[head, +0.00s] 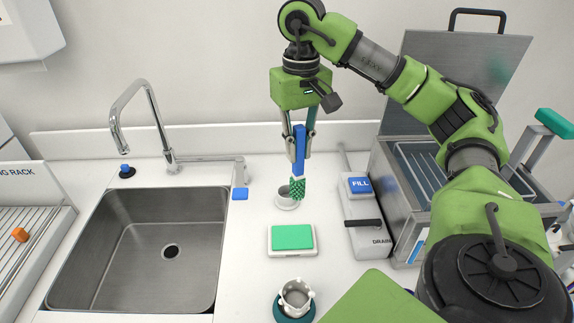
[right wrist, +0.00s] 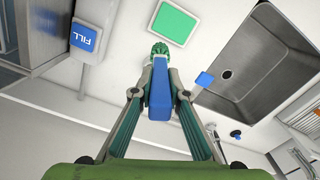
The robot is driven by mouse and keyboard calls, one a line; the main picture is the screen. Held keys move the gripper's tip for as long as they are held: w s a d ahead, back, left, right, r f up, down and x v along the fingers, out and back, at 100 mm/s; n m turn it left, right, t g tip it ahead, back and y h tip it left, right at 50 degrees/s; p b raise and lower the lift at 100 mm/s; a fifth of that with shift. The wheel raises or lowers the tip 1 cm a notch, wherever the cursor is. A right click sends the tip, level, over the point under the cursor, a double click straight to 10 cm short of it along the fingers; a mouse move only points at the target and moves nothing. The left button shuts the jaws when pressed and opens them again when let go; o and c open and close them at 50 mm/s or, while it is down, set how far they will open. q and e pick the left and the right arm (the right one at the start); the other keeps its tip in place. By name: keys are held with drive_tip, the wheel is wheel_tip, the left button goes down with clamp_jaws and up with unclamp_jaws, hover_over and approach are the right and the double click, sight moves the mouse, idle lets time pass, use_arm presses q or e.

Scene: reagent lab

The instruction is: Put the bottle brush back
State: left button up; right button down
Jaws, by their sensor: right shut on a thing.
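The bottle brush (head: 299,150) has a blue handle and a green bristle head, and it hangs upright with the bristles down. My right gripper (head: 300,154) is shut on the blue handle. The bristles overlap the right side of a small white round holder (head: 284,203) on the counter; I cannot tell whether their tip is above it or just inside its rim. In the right wrist view the brush (right wrist: 160,88) sits between the fingers, handle toward the camera, and hides what lies below. My left gripper is not in view.
A green-topped white pad (head: 292,238) lies in front of the holder, and a metal cup on a teal base (head: 296,298) stands nearer. The sink (head: 140,250) and faucet (head: 150,115) are to the left. The FILL/DRAIN unit (head: 362,215) and an open-lidded metal bath (head: 385,165) are to the right.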

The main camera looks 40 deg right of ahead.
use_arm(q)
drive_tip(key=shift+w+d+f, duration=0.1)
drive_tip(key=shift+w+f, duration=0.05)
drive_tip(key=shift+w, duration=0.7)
use_arm(e)
drive_tip(key=w+d+f, duration=0.4)
drive_tip(key=w+f, duration=0.4)
drive_tip(key=f, duration=0.3)
drive_tip(key=shift+d, duration=0.1)
drive_tip(key=shift+f, duration=0.1)
drive_tip(key=c, duration=2.1)
unclamp_jaws()
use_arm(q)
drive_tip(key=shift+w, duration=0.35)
use_arm(e)
drive_tip(key=shift+o, duration=0.6)
